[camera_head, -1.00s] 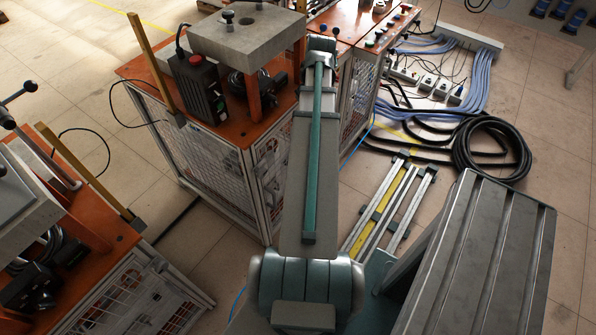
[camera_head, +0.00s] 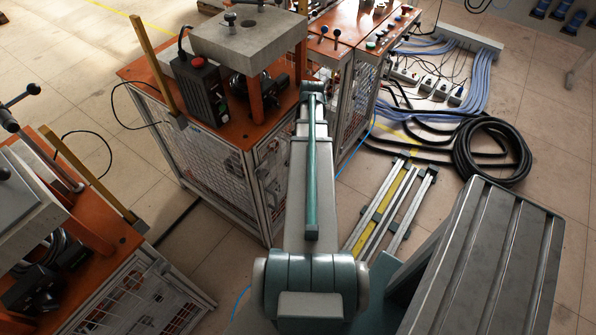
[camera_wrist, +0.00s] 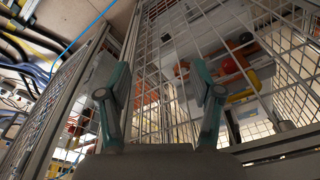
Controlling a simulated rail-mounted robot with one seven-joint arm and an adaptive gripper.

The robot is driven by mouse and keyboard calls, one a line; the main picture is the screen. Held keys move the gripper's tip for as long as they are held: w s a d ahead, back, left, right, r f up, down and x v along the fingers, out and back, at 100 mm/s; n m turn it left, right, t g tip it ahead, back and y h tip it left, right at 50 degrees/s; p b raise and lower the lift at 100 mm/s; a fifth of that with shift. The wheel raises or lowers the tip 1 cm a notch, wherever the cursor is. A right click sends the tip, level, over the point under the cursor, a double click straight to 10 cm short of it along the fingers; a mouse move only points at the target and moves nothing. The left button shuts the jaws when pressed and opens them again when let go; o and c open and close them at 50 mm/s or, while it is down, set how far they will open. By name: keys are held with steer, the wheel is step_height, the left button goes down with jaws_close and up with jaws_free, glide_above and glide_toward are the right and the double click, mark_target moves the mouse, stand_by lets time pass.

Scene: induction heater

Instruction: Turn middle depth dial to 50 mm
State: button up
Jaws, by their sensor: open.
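The middle machine (camera_head: 222,150) has an orange top with a grey block (camera_head: 248,37) on it, carrying black knobs and a lever. I cannot make out a depth dial or its mm scale in either view. My arm covers part of the machine's right side in the head view. My gripper (camera_wrist: 161,75) shows in the wrist view with its two teal fingers spread apart and nothing between them. It points at wire-mesh panels (camera_wrist: 225,50) of a machine frame and touches nothing visible. In the head view my gripper is hidden beyond the arm.
A black control box (camera_head: 200,88) with a red button stands on the orange top. An orange panel (camera_head: 350,25) with knobs lies behind. Another machine (camera_head: 95,215) is at lower left. Black cable coils (camera_head: 492,150) lie on the floor at right.

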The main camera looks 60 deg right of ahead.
steer(key=s+a+f+m+g+y, duration=0.1)
steer(key=s+a+f+g+y, duration=0.1)
steer(key=a+f, duration=0.6)
step_height(320, 180, down, 4)
steer(key=shift+a+r+p, duration=0.15)
steer(key=shift+r+p, duration=0.1)
steer(key=shift+p, duration=0.1)
